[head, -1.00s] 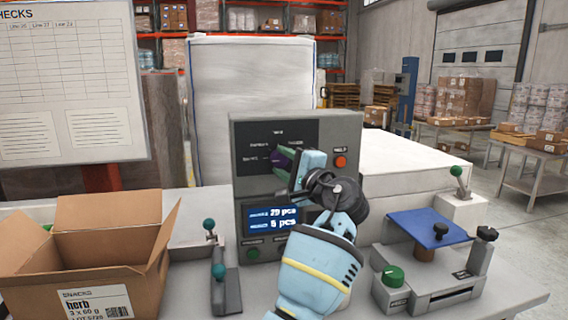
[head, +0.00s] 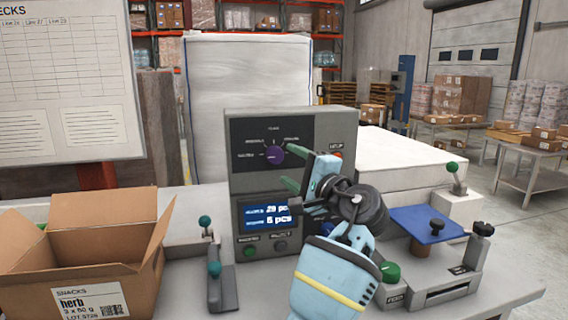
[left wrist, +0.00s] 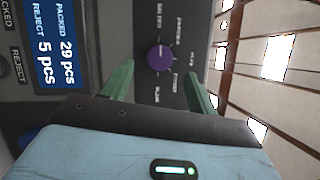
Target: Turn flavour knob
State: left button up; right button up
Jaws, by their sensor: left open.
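The purple flavour knob (head: 274,155) sits on the dark upper panel of a grey control box (head: 346,128), with small labels around it. Its pointer setting is too small to read surely. My left gripper (head: 294,168) is open, its green fingers apart, in front of the panel and to the right of the knob. In the left wrist view the knob (left wrist: 160,57) shows beyond and between the two open fingertips (left wrist: 160,86), with nothing held. My right gripper is not in view.
A blue display (head: 268,215) below reads 29 pcs and 5 pcs. A red button (head: 337,156) is partly behind my gripper. An open carton (head: 80,270) stands left, a lever fixture (head: 216,285) beside it. A blue plate device (head: 428,224) stands right.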

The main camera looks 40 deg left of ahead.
pick_arm(q)
jog(key=shift+v, duration=1.4)
jog(key=shift+r, duration=0.1)
